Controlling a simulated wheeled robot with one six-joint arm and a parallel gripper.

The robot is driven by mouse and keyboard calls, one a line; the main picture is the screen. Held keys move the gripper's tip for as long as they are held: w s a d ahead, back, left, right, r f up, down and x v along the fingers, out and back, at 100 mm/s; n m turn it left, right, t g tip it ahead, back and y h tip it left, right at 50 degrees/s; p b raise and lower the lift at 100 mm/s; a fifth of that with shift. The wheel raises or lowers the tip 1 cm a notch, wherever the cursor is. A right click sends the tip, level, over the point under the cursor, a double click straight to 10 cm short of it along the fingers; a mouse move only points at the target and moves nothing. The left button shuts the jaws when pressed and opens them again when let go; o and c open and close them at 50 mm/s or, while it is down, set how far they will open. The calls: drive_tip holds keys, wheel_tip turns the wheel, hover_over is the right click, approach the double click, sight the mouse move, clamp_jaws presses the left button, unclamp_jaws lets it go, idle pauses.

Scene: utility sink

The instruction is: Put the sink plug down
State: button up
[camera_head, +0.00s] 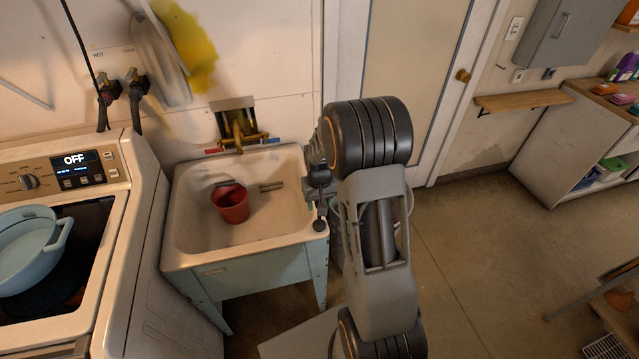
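The utility sink (185,240) is a pale basin on a light blue stand, left of the middle. A red cup or small bucket (230,204) stands inside it. My gripper (319,204) points down over the sink's right rim, partly hidden by my own arm. A small dark round piece (320,226) shows just below it, at the front right corner of the rim. It may be the sink plug, but I cannot tell whether it is held, resting there or part of my gripper. The fingers are too small and dark to read. The drain is not clearly visible.
A brass tap (238,130) is on the wall behind the sink. A stove (117,215) with a blue pot (28,250) stands close on the left. A bucket partly shows behind my arm. The floor (480,240) to the right is open, with a closed door (405,60) behind.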

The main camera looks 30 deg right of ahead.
wheel_tip(320, 180, up, 10)
drive_tip(key=shift+f+b, duration=0.1)
drive_tip(key=shift+b, duration=0.4)
drive_tip(key=s+a+r+n+t, duration=0.1)
drive_tip(key=s+a+r, duration=0.3)
drive_tip(key=s, duration=0.4)
drive_tip(key=s+a+r+n+t, duration=0.1)
drive_tip(key=s+a+r+t, duration=0.2)
drive_tip(key=s+a+r, duration=0.2)
drive_tip(key=shift+s+a+r+t, duration=0.2)
drive_tip(key=shift+s+t, duration=0.1)
drive_tip(key=shift+s, duration=1.4)
drive_tip(key=shift+c, duration=0.2)
